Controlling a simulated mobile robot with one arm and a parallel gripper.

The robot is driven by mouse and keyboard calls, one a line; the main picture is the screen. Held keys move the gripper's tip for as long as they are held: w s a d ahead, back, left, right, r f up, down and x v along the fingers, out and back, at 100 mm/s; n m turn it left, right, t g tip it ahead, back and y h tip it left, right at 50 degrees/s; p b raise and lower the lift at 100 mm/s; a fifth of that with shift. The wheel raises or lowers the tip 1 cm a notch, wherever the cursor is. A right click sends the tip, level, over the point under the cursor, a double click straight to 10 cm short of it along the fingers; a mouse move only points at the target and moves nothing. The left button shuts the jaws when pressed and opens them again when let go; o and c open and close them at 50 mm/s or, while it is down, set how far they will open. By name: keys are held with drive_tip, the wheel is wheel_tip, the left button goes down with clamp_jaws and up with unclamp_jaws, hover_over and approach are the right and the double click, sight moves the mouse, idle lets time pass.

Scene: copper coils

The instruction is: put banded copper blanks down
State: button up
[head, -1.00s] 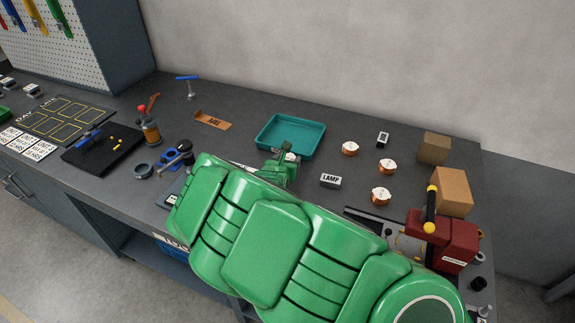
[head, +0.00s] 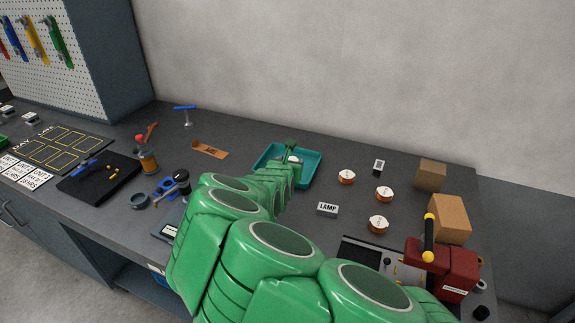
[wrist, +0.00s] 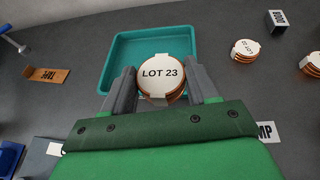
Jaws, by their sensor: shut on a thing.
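My gripper (wrist: 161,84) is shut on a round stack of copper blanks (wrist: 163,69) with a white band reading LOT 23. One finger is on each side of the stack. The teal tray (wrist: 122,52) lies behind and around the stack in the wrist view; whether the stack touches its floor I cannot tell. In the head view my gripper (head: 291,163) is over the teal tray (head: 313,168), mostly hidden by my arm. Three other banded copper stacks (head: 346,177) (head: 384,194) (head: 378,224) stand on the bench right of the tray.
A LAMP block (head: 327,209) and a small white-labelled block (head: 379,166) stand near the stacks. Cardboard boxes (head: 448,217) and a red machine (head: 442,266) are at the right. A brown strip (head: 210,149) lies left of the tray. The tray's visible floor looks empty.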

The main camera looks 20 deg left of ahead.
drive_tip(key=shift+w+d+r, duration=1.05)
drive_tip(key=shift+w+d, duration=0.35)
drive_tip(key=shift+w, duration=1.35)
drive_tip(key=shift+w+a+f, duration=2.15)
drive_tip(key=shift+w+a, duration=0.1)
drive_tip(key=shift+w, duration=1.45)
approach(297, 151)
drive_tip(key=shift+w+d+r, duration=0.15)
drive_tip(key=shift+w, duration=0.65)
drive_tip(key=shift+w+d+r, duration=0.15)
drive_tip(key=shift+w, duration=0.65)
drive_tip(key=shift+f, duration=1.4)
drive_tip(key=shift+f, duration=0.15)
drive_tip(key=o, duration=1.3)
drive_tip(key=shift+c, duration=0.2)
